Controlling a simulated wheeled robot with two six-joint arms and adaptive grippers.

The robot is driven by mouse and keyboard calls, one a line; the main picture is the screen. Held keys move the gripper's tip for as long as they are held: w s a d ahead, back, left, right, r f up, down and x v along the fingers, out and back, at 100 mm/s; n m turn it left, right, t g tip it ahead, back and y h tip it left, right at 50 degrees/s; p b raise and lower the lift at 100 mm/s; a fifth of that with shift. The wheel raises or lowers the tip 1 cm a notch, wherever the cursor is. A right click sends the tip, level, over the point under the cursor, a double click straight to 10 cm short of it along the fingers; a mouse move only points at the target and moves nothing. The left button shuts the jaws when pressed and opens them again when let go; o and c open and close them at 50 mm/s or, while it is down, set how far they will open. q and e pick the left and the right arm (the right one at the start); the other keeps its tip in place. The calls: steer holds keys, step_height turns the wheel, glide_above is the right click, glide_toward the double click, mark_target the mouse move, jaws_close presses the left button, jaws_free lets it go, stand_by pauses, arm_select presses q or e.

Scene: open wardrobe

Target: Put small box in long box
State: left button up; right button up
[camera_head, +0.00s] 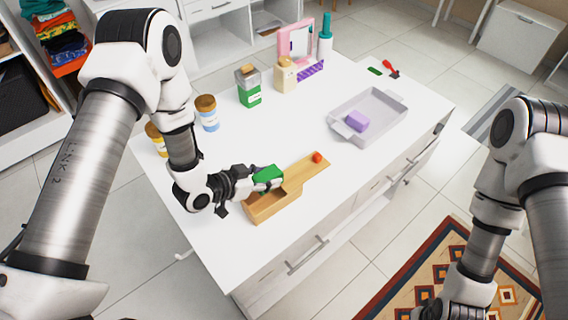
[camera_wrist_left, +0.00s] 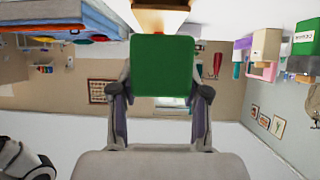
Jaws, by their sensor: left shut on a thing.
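The small green box (camera_head: 267,176) is between the fingers of my left gripper (camera_head: 250,182), which is shut on it. In the left wrist view, the green box (camera_wrist_left: 163,65) fills the space between the two fingertips (camera_wrist_left: 160,98). The long wooden box (camera_head: 268,206) lies on the white table, just below the held box in the head view. Its near end shows an open hollow, and a flat wooden part with a red knob (camera_head: 317,157) reaches to the upper right. Whether the green box touches the wooden box is unclear. My right gripper (camera_head: 450,310) is cut off at the bottom edge.
A grey tray (camera_head: 383,118) holds a purple block (camera_head: 355,121). A green-and-white carton (camera_head: 249,88), a beige bottle (camera_head: 285,76) and jars (camera_head: 207,112) stand along the far left side.

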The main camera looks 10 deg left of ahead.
arm_select(q)
steer(key=shift+s+a+f+b, duration=0.3)
steer(key=shift+s+a+b, duration=0.1)
steer(key=shift+s+a, duration=0.3)
steer(key=shift+s+f+b, duration=0.15)
steer(key=shift+f+b, duration=0.15)
steer(key=shift+f, duration=0.05)
steer(key=f, duration=0.1)
steer(key=w+d+f+b, duration=0.1)
steer(key=shift+f+b, duration=0.3)
steer(key=shift+a+f, duration=0.1)
steer(key=shift+s+a, duration=0.15)
steer(key=shift+s, duration=0.05)
arm_select(e)
steer(key=f, duration=0.2)
steer(key=s, duration=0.1)
steer(key=shift+a+f, duration=0.35)
steer(key=shift+f, duration=0.05)
steer(key=shift+w, duration=0.1)
